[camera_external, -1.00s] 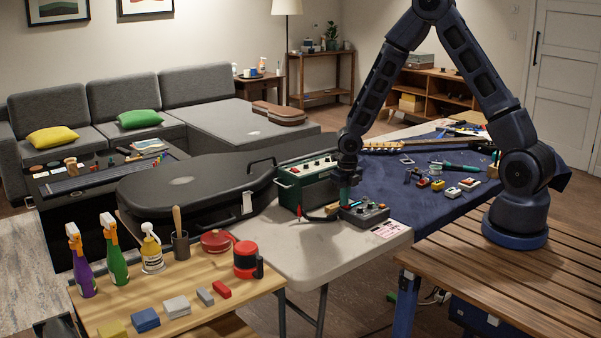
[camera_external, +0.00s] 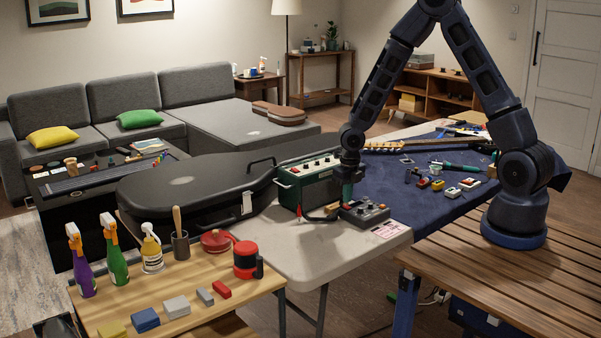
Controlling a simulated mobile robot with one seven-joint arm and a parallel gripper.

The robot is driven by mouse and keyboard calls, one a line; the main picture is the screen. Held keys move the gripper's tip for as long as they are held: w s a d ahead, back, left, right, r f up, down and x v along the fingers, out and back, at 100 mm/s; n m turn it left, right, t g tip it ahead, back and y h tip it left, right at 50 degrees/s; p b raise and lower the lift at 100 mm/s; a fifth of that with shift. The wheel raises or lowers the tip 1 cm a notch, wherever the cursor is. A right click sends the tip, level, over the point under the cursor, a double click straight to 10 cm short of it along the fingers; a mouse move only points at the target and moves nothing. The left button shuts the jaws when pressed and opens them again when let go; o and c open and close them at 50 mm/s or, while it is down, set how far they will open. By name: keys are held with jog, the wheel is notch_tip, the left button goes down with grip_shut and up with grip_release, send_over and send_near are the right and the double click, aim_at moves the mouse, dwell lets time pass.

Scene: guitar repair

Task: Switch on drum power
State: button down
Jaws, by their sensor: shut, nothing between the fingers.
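A small dark grey box with knobs and buttons on top (camera_external: 366,214), which looks like the drum unit, sits near the front edge of the white table. A red part shows on its top left. My gripper (camera_external: 347,198) points straight down over the back left part of this box, with its tip at or just above the top. The gripper is shut and holds nothing. The gripper hides part of the box's top, and I cannot tell whether it touches it. The power switch is too small to make out.
A green amplifier (camera_external: 308,183) stands close left of my gripper. A black guitar case (camera_external: 195,190) lies further left. A blue mat (camera_external: 410,205) with small pedals (camera_external: 452,192) and tools lies to the right. A paper card (camera_external: 390,230) lies at the table's front edge.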

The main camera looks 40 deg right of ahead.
aim_at(347, 206)
notch_tip(347, 206, up, 12)
jog(key=shift+w+r, duration=0.15)
jog(key=shift+r, duration=0.05)
dwell(0.4)
jog(key=shift+s+t, duration=0.7)
jog(key=shift+s, duration=0.3)
jog(key=f, duration=0.4)
jog(key=w+f, duration=0.1)
jog(key=f, duration=0.3)
jog(key=w+f, duration=0.1)
jog(key=f, duration=0.3)
jog(key=shift+a+f, duration=0.1)
jog(key=shift+f, duration=0.8)
jog(key=shift+w+f, duration=0.1)
